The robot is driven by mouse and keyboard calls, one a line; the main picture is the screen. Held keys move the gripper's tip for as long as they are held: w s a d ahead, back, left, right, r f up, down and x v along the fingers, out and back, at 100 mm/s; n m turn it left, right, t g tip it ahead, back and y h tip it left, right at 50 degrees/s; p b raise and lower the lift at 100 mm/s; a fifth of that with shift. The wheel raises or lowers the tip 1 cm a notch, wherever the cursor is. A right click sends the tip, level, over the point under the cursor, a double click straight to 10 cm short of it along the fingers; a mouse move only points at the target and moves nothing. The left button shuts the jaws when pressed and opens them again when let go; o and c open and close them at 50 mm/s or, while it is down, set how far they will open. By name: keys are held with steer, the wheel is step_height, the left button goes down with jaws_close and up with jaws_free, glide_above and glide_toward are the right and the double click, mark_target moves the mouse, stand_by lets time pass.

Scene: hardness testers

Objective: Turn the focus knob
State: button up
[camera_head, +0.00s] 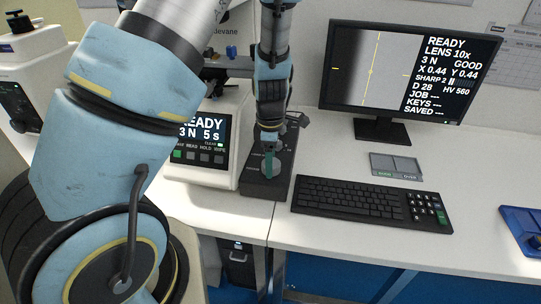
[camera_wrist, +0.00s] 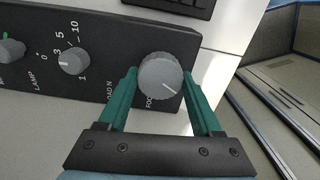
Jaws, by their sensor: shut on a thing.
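The focus knob (camera_wrist: 160,73) is a grey round knob with a white pointer line, at the end of a dark control box (camera_wrist: 105,45). The pointer points down and to the right in the wrist view. My gripper (camera_wrist: 160,80) has its two green fingers on either side of the knob, shut on it. The label beside the knob is partly hidden by a finger. In the head view my gripper (camera_head: 268,163) is down over the control box (camera_head: 262,187), and the knob is hidden there. The monitor (camera_head: 383,68) reads "SHARP 2" and "GOOD".
The load knob (camera_wrist: 73,62) and lamp knob (camera_wrist: 11,50) sit on the same box. The tester (camera_head: 212,140) with its small screen stands left of the box.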

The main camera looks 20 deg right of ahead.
steer(key=shift+r+n+p, duration=0.1)
steer(key=shift+n+p, duration=0.6)
steer(key=shift+n, duration=0.5)
steer(key=shift+n, duration=0.3)
steer(key=o, duration=1.4)
steer(key=shift+c, duration=0.2)
step_height(320, 180, up, 11)
steer(key=shift+b, duration=0.3)
